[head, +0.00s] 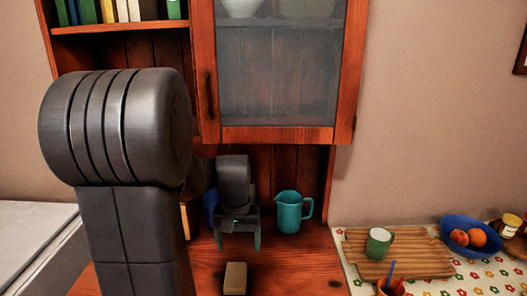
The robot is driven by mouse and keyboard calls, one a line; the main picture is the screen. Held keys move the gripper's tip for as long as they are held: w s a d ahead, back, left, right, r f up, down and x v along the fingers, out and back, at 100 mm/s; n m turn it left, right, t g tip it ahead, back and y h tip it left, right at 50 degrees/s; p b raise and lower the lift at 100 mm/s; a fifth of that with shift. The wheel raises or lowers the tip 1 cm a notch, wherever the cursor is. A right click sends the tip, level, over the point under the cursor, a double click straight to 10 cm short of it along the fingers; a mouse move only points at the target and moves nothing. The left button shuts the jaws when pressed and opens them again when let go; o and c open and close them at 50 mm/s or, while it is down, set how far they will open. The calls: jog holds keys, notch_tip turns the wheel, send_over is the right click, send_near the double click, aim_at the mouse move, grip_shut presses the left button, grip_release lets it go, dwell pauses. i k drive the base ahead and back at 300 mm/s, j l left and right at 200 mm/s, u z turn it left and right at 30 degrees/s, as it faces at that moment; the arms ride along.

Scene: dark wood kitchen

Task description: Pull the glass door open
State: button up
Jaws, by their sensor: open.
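The glass door (277,75) is a wood-framed pane on the upper cabinet, in the upper middle of the head view. It looks shut. Its handle (207,96) is a dark vertical bar on the left side of the frame. My gripper (238,243) is below the door, over the wooden counter, with its fingers pointing down. It is open, with nothing seen between the fingers, and it is well apart from the handle. My large grey arm link covers the left part of the view.
A teal jug (290,212) stands just right of my gripper. A tan block (235,278) lies on the counter in front. To the right are a wooden board (410,262), a green cup (379,243) and a blue fruit bowl (458,248). Books stand on the open shelf (120,27).

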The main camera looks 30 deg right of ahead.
aim_at(356, 14)
jog(key=z, duration=1.4)
